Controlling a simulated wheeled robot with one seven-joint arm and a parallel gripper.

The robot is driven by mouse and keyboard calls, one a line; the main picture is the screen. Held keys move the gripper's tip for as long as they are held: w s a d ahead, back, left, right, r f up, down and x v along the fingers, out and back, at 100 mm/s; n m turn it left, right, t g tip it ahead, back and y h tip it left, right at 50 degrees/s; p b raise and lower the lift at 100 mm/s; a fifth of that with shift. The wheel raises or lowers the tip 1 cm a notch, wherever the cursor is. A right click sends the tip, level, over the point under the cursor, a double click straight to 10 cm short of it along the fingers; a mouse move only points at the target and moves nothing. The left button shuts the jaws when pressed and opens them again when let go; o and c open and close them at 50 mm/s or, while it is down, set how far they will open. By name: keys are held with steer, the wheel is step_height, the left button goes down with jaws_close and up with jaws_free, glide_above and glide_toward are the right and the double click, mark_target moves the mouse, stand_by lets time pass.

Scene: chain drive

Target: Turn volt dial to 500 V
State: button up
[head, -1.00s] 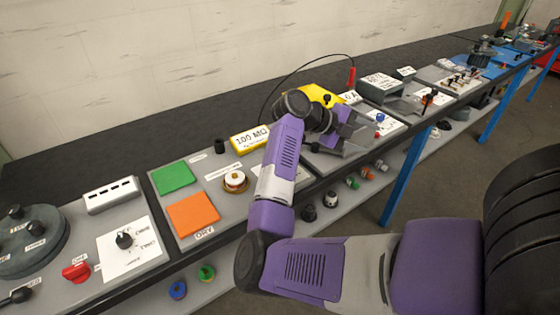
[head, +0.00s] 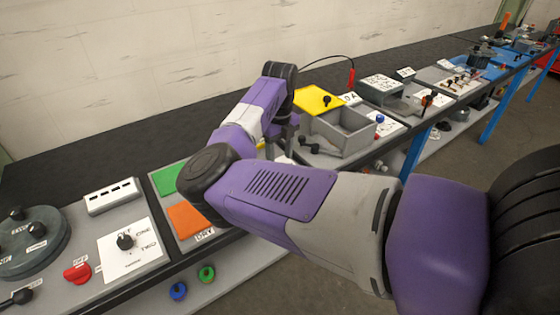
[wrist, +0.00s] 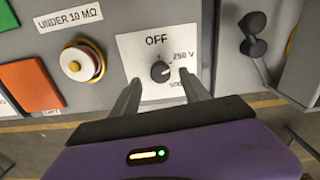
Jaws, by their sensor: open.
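The volt dial (wrist: 160,71) is a small black knob on a white plate (wrist: 135,48) in the wrist view. The plate reads OFF at the top, 250 V at the right, and a partly hidden 500 label at the lower right. The exact setting of the dial is too small to tell. My gripper (wrist: 158,90) is open, its two grey fingers apart on either side of the dial's lower side, with nothing between them that it grips. In the head view my arm hides the dial and most of the gripper.
Left of the plate are a brass-and-white round part (wrist: 83,62), an orange pad (wrist: 28,86) and a green pad (wrist: 8,48). To the right are black knobbed levers (wrist: 254,35). In the head view a grey open box (head: 345,130) and a yellow lid (head: 318,99) stand beyond my arm.

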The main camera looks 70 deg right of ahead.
steer(key=shift+f, duration=1.45)
steer(key=shift+c, duration=0.3)
jaws_close()
